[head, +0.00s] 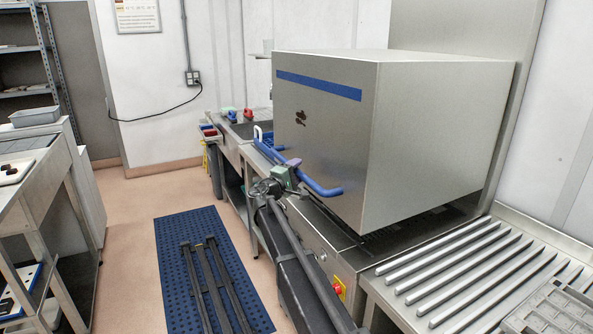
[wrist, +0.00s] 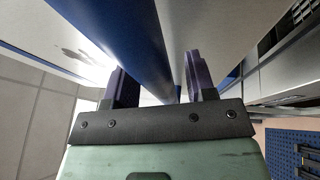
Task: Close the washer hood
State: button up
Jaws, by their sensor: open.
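The washer hood (head: 425,135) is a large steel box with a blue stripe, standing over the washer bed. Its lower edge is low over the bed, with a dark gap visible along the right side; I cannot tell whether it is fully down. Its blue bar handle (head: 320,187) runs along the lower front. My gripper (head: 291,165) is at the middle of this handle. In the wrist view the handle (wrist: 125,35) passes between the two dark fingers of my open gripper (wrist: 160,82). Whether either finger touches the bar is unclear.
A ribbed steel outfeed table (head: 465,262) adjoins the washer on the right. A red and yellow emergency stop (head: 338,287) sits on the washer's front. Small coloured items stand on the counter (head: 248,130) behind. A blue perforated mat (head: 180,235) lies on the floor; a steel bench (head: 48,170) stands left.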

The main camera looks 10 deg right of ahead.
grip_shut()
notch_tip(320, 180, down, 11)
jog(key=b, duration=1.1)
jog(key=shift+s+f, duration=0.15)
jog(key=shift+s, duration=0.05)
jog(key=shift+c, duration=2.2)
grip_release()
jog(key=shift+f+b, duration=0.1)
jog(key=shift+b, duration=0.2)
jog(key=shift+o, duration=1.3)
jog(key=shift+w+f, duration=0.1)
jog(key=shift+o, duration=0.9)
jog(key=b+v, duration=0.1)
jog(key=v, duration=0.9)
jog(key=shift+s+a+b, duration=0.25)
jog(key=shift+a+b, duration=0.05)
jog(key=shift+b, duration=0.1)
